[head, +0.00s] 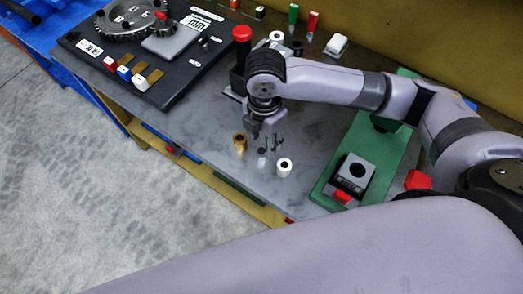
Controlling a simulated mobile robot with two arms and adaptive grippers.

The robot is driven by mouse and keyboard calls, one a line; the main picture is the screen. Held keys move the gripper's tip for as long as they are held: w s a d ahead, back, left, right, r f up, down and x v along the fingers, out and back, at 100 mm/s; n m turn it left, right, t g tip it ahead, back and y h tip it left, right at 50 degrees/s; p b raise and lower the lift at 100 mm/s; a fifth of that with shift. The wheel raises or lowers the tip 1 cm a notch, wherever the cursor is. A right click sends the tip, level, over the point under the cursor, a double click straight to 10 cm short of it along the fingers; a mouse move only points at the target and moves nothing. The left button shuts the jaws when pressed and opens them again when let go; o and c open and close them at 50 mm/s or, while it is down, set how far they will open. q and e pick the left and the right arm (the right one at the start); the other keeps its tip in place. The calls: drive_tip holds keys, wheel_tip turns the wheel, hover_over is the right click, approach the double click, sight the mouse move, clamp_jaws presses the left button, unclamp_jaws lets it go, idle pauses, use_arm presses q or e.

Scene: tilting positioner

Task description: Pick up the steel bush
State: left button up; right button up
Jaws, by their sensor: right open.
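A small grey metal piece (262,156), which looks like the steel bush, stands on the grey table just below my right gripper. A brass-coloured bush (240,142) stands to its left and a white bush (284,167) to its right. My right gripper (267,135) points down above this group, open, with its fingers close over the grey piece. Nothing is visibly held. The fingers partly hide the area behind them, and I cannot tell whether they touch anything. My left gripper is not in view.
A green plate (325,186) carries a dark block with a round hole (356,170). A black board (120,71) with gears lies at the left. A red-topped post (241,34) stands behind the gripper. Red and green pieces stand at the back. The table front edge is near.

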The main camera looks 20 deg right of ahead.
sight(261, 151)
drive_tip(key=shift+s+a+f, duration=0.15)
drive_tip(key=shift+f, duration=0.75)
drive_tip(key=f, duration=0.2)
drive_tip(key=f+p, duration=0.1)
drive_tip(key=shift+a+f, duration=0.2)
drive_tip(key=shift+f, duration=0.7)
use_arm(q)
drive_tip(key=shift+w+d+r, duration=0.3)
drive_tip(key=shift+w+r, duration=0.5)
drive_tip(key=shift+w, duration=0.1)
use_arm(e)
drive_tip(key=shift+c, duration=0.3)
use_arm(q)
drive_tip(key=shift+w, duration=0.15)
use_arm(e)
clamp_jaws()
